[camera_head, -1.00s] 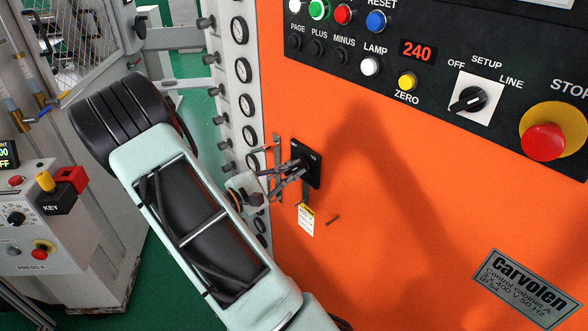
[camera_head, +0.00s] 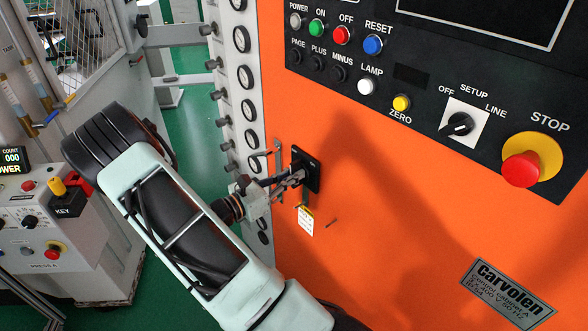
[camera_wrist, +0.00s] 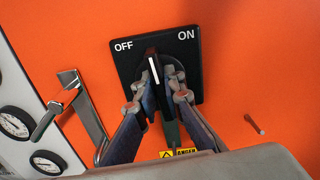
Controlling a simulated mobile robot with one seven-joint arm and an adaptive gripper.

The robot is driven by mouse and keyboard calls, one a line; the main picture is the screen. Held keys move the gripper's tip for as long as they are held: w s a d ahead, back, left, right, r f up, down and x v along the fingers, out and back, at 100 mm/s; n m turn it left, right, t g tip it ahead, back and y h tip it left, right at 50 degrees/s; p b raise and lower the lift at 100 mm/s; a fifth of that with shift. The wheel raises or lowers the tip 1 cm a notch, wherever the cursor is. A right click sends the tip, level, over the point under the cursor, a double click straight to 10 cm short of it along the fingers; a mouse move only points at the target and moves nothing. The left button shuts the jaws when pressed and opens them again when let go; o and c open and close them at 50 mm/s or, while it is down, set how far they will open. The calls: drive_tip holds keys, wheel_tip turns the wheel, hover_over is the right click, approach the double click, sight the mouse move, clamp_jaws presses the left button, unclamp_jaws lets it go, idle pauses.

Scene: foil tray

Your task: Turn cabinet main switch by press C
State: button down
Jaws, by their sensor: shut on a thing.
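The main switch (camera_wrist: 152,66) is a black rotary handle with a white line, on a black plate (camera_wrist: 126,68) marked OFF at upper left and ON at upper right. The PRESS C label is not visible.
A metal latch handle (camera_wrist: 85,110) stands left of the switch, and a small peg (camera_wrist: 254,124) sticks out at right. A warning tag (camera_head: 306,222) hangs below the switch. Buttons, a selector (camera_head: 457,124) and a red STOP button (camera_head: 521,169) are above right.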

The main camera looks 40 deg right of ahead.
drive_tip(key=n+p, duration=0.2)
drive_tip(key=n, duration=0.2)
drive_tip(key=shift+w+r, duration=0.1)
drive_tip(key=shift+r, duration=0.05)
drive_tip(key=shift+n+p, duration=0.85)
drive_tip(key=shift+n, duration=1.25)
drive_tip(key=c, duration=2)
unclamp_jaws()
drive_tip(key=shift+a+f, duration=0.1)
drive_tip(key=shift+f, duration=0.1)
drive_tip(key=a, duration=1.2)
drive_tip(key=shift+d, duration=0.1)
